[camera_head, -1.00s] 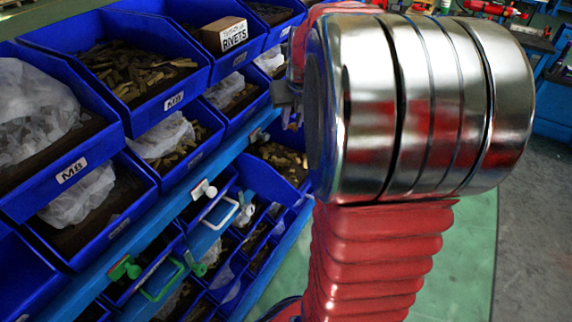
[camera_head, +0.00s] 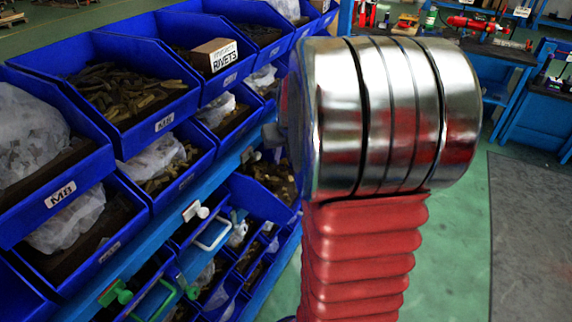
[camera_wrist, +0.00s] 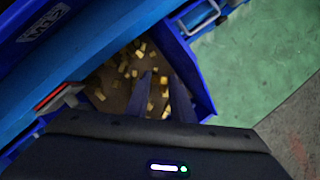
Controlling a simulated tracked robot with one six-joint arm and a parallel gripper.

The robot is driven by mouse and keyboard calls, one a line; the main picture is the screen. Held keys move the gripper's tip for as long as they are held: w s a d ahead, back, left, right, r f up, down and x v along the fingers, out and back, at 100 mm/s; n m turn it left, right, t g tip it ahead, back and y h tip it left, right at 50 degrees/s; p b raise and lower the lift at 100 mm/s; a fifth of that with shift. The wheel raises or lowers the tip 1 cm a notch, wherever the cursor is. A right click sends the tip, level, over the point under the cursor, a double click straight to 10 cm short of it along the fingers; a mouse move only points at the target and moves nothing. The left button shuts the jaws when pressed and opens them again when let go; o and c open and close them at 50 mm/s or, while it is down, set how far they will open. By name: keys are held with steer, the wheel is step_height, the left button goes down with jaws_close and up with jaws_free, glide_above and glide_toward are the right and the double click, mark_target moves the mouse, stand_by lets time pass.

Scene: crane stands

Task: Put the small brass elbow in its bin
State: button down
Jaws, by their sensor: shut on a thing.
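My gripper (camera_wrist: 162,97) shows in the wrist view, with its two dark fingers pointing down over an open blue bin (camera_wrist: 193,75). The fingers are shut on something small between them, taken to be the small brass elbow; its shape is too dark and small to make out. Several loose brass pieces (camera_wrist: 137,52) lie on the brown floor of the bin below. In the head view a blue bin with brass pieces (camera_head: 268,176) shows left of my arm. My gripper is mostly hidden behind my arm there.
Blue bins (camera_head: 150,112) with brass parts and plastic bags stand in rows on the left rack. A carton marked rivets (camera_head: 214,57) sits in an upper bin. A blue rail (camera_head: 150,252) runs along the rack. Green floor (camera_head: 455,240) on the right is clear.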

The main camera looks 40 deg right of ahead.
mark_target(282, 172)
steer(key=shift+f, duration=1.9)
steer(key=c, duration=1.5)
jaws_free()
steer(key=shift+c, duration=0.2)
steer(key=v, duration=1.2)
steer(key=shift+a, duration=0.1)
steer(key=shift+s, duration=0.1)
